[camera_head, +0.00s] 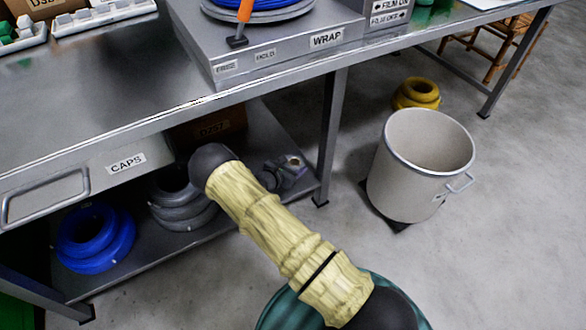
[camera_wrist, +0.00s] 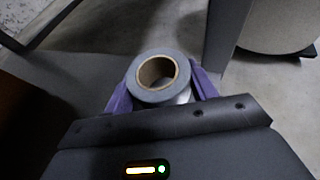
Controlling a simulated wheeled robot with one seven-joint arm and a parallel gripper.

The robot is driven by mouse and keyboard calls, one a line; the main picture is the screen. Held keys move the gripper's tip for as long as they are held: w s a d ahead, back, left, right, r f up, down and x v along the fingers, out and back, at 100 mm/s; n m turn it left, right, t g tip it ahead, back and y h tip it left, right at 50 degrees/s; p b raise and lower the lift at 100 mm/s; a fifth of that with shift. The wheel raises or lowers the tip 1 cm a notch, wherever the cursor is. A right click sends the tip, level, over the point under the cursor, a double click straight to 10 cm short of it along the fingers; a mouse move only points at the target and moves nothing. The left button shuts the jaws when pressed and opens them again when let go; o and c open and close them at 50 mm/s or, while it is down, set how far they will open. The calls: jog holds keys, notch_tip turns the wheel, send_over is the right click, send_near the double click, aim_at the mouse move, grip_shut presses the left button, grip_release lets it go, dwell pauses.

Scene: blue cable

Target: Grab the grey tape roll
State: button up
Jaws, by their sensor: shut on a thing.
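The grey tape roll (camera_wrist: 158,94) is in the wrist view, with its brown cardboard core facing the camera. It sits between the two purple fingers of my gripper (camera_wrist: 163,91), which are shut on it from both sides. In the head view my gripper (camera_head: 283,170) is small, at the end of my arm over the lower shelf. The grey tape roll (camera_head: 292,160) shows there beside it, partly hidden. I cannot tell whether the roll still rests on the shelf.
Grey coils and a blue coil (camera_head: 90,238) lie on the lower shelf (camera_head: 190,236), left of my arm. A table leg (camera_head: 330,140) stands close right of my gripper. A grey bin (camera_head: 415,165) stands on the floor further right. The tabletop (camera_head: 110,75) overhangs the shelf.

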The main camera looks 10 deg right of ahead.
notch_tip(320, 180, up, 6)
jog(key=p, duration=0.2)
jog(key=shift+f+p, duration=0.1)
jog(key=shift+p, duration=0.2)
